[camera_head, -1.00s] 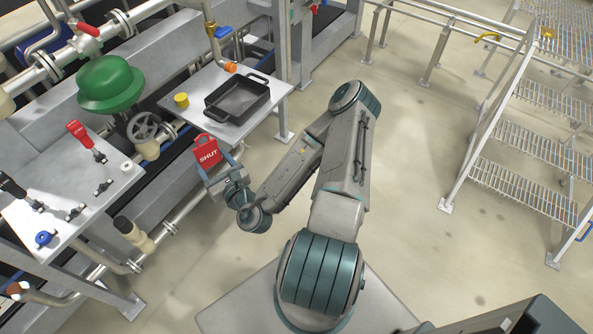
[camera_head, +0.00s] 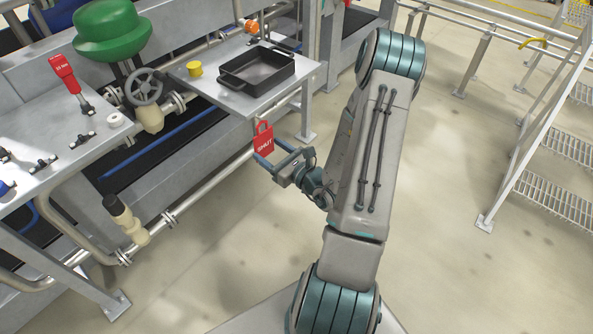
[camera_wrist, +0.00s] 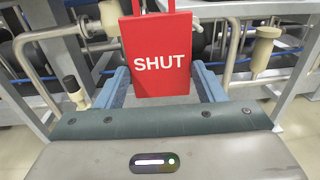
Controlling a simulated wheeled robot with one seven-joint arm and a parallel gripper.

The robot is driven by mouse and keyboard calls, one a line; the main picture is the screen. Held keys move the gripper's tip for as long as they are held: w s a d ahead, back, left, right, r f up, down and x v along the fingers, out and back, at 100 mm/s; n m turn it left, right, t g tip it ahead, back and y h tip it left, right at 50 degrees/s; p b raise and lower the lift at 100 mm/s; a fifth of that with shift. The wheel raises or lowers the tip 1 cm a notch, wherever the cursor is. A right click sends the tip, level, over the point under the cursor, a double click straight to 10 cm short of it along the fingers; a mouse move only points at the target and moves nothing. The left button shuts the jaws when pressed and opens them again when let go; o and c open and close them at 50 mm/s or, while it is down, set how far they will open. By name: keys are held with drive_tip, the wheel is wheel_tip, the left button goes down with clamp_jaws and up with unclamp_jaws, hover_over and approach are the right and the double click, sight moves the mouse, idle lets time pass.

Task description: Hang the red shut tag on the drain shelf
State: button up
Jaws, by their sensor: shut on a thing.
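The red SHUT tag (camera_head: 264,142) is upright in my gripper (camera_head: 268,158), its handle loop at the top. My gripper is shut on its lower part. The tag also fills the upper middle of the wrist view (camera_wrist: 160,55), between the two blue fingers. It hangs in free air in front of and below the near edge of the drain shelf (camera_head: 228,98), apart from it. The shelf is a grey metal plate that carries a black tray (camera_head: 258,72) and a yellow cup (camera_head: 194,69). I cannot make out a hook on the shelf.
A green domed valve (camera_head: 105,28) with a grey handwheel (camera_head: 144,87) stands left of the shelf. A bench (camera_head: 40,160) at the left holds a red-tagged tool and small black fittings. Pipes run below. The floor at right is clear up to the steps and rail.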

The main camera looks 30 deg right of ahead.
drive_tip(key=shift+s+d+f+y+b, duration=0.7)
drive_tip(key=shift+d+f+b, duration=1.2)
drive_tip(key=shift+d+b, duration=2.55)
drive_tip(key=shift+n, duration=0.4)
drive_tip(key=shift+w+a+f+b, duration=0.4)
drive_tip(key=shift+w+a, duration=0.45)
drive_tip(key=shift+w, duration=0.65)
drive_tip(key=shift+w+a+f+b, duration=0.2)
drive_tip(key=shift+w+a+b, duration=0.6)
drive_tip(key=shift+w, duration=0.7)
drive_tip(key=shift+w+a+f+b, duration=0.35)
drive_tip(key=shift+w+a, duration=0.6)
drive_tip(key=shift+w, duration=0.55)
drive_tip(key=o, duration=1)
